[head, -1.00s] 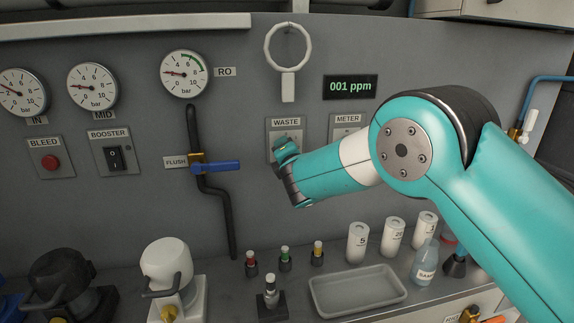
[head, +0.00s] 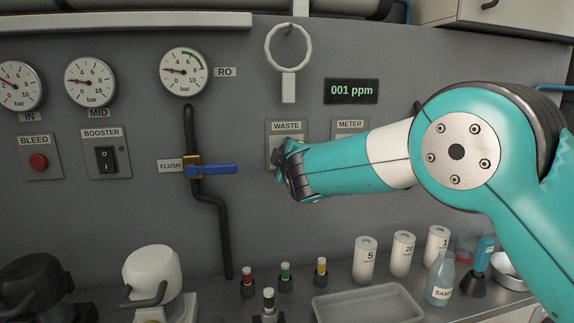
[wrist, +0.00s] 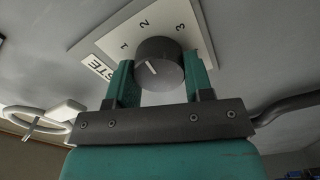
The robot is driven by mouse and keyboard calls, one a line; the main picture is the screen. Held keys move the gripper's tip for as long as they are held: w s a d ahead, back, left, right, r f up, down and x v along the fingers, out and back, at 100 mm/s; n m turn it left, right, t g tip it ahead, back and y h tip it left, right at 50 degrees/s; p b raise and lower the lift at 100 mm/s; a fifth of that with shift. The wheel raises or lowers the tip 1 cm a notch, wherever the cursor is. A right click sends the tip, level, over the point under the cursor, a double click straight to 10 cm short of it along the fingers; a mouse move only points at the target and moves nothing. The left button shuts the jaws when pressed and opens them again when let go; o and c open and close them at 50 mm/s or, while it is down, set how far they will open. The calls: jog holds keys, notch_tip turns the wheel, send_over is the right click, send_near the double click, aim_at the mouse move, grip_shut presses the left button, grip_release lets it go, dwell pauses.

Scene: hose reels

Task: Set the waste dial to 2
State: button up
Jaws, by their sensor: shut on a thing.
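The waste dial (wrist: 165,50) is a dark round knob on a pale plate (wrist: 108,38) marked 1, 2 and 3 in the wrist view. The white line on its face points to the upper left, toward the side of 1 and 2; I cannot tell the exact setting. My gripper (wrist: 159,72) is shut on the dial, with one green finger on each side. In the head view my gripper (head: 284,157) is at the panel below the WASTE label (head: 287,127) and hides the dial.
The METER panel (head: 350,126) is just right, partly behind my arm. A hanging white ring (head: 289,48) is above. Small vials, white cylinders and a tray (head: 366,306) stand on the counter below.

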jog(key=shift+m+b, duration=0.35)
jog(key=shift+m, duration=0.25)
jog(key=o, duration=0.9)
jog(key=b+v, duration=0.4)
jog(key=v, duration=1.3)
jog(key=shift+s+d, duration=0.1)
jog(key=shift+s, duration=0.15)
jog(key=shift+r, duration=0.1)
